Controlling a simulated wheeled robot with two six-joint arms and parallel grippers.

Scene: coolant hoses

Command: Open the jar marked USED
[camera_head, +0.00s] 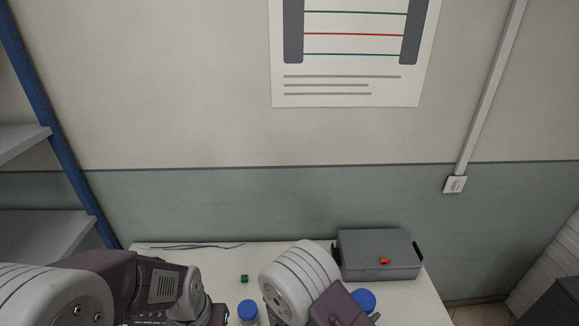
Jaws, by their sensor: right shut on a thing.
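Two jars with blue lids stand at the table's front edge of the view. The left jar (247,312) shows its lid and part of its clear body between my arms. The right jar (363,299) shows mostly its blue lid beside my right wrist. No marking can be read on either, so I cannot tell which is USED. My right gripper (371,316) is at the right jar and shut on it; its fingers are mostly hidden, so whether it grips lid or body is unclear. My left arm reaches in from the left; its jaws do not show.
A grey case (378,252) with a small red-orange piece (384,261) on top stands at the back right of the white table (205,262). A small green cube (244,279) and a thin dark cable (195,247) lie further left. Shelves (45,225) stand at far left.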

